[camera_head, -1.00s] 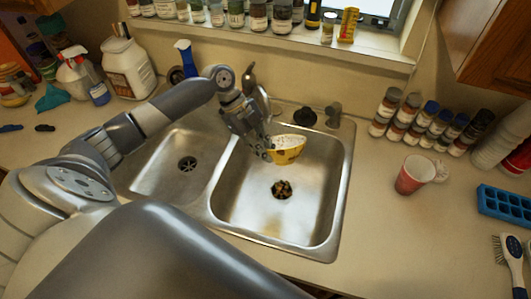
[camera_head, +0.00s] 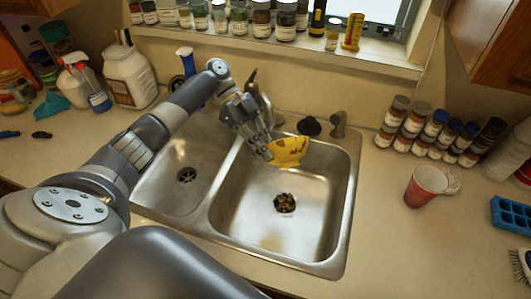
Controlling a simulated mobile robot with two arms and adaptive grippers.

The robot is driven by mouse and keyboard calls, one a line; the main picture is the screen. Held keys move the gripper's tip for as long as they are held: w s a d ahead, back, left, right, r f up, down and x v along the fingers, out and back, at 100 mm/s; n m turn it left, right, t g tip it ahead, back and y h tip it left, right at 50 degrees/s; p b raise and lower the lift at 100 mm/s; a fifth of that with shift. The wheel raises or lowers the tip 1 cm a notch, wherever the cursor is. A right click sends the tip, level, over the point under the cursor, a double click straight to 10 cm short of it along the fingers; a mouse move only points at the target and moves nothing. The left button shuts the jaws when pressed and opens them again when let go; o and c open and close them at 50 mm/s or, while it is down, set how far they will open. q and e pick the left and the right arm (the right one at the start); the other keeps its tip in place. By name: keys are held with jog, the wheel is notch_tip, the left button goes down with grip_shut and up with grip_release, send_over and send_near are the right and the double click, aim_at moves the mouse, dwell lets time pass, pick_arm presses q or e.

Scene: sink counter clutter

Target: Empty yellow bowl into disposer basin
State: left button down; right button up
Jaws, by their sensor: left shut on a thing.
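The yellow bowl (camera_head: 289,152) with brown patches is over the back part of the right basin (camera_head: 250,213). My left gripper (camera_head: 268,151) is shut on its left edge. The bowl's patterned side faces me, and I cannot tell whether anything is inside it. A dark brown and tan clump (camera_head: 285,203) lies at the drain of the right basin. The left basin (camera_head: 160,190) shows a bare drain. My right gripper is not in view.
The faucet (camera_head: 262,90) stands behind the gripper, with a black stopper (camera_head: 309,126) on the sink's back rim. A red cup (camera_head: 420,187) and several jars (camera_head: 412,130) stand to the right. Spray bottles (camera_head: 82,82) and a white jug (camera_head: 127,73) stand at the back left.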

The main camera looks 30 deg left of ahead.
pick_arm(q)
jog(key=shift+w+a+g+h+b, duration=0.2)
jog(key=shift+g+h+b, duration=0.3)
jog(key=shift+b, duration=0.7)
